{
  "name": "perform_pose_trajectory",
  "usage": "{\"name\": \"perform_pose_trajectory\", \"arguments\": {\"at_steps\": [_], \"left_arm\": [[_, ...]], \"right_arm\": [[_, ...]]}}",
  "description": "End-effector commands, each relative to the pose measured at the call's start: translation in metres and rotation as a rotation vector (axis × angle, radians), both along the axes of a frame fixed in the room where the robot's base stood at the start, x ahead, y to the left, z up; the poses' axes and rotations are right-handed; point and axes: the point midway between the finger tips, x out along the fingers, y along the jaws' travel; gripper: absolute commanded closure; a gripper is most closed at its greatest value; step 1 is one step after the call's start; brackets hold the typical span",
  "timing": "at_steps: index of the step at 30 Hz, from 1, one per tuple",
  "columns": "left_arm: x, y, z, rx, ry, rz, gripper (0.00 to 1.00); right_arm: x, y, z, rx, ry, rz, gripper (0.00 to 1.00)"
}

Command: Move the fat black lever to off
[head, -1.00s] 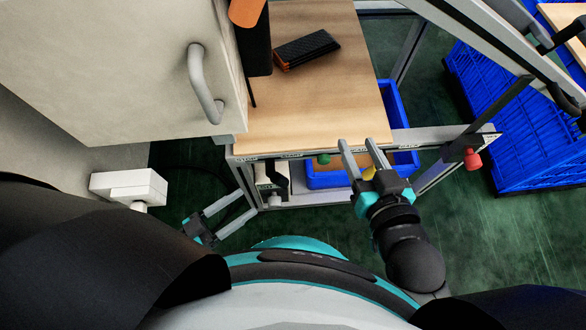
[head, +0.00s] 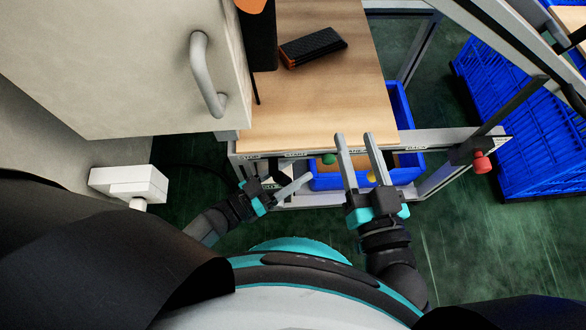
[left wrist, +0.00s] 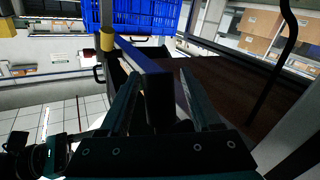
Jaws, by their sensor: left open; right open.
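The fat black lever sits on a light panel under the front edge of the wooden bench and is largely hidden by my left gripper in the head view. In the left wrist view a thick black bar (left wrist: 158,100), which looks like the lever, stands between the fingers. My left gripper (head: 288,178) is open with its fingers around the lever; contact cannot be told. It also shows in the left wrist view (left wrist: 160,95). My right gripper (head: 355,140) is open and empty, in front of the bench edge.
A green knob (head: 329,158), a yellow knob (head: 372,177) and a red knob (head: 481,161) are along the bench front. A blue bin (head: 408,165) is under the bench. A black-and-orange object (head: 312,47) lies on the bench top (head: 320,100). A cabinet handle (head: 205,75) juts out at upper left.

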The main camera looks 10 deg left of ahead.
Motion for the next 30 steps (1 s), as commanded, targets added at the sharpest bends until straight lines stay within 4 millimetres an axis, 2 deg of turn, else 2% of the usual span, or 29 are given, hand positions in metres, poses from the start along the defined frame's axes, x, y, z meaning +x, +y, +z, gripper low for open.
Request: {"name": "perform_pose_trajectory", "arguments": {"at_steps": [7,24,30], "left_arm": [[0.0005,-0.0004,0.0003,0.001,-0.001,0.000,0.36],[0.0002,0.0001,0.0001,0.001,-0.001,0.000,1.00],[0.0001,0.0002,0.0001,0.001,-0.001,0.000,1.00]], "right_arm": [[-0.0002,0.0001,0.0002,0.002,-0.002,0.001,0.50],[-0.0002,0.0001,-0.0003,0.000,0.000,0.000,0.50],[-0.0002,0.0001,-0.0003,0.000,0.000,0.000,0.50]]}}
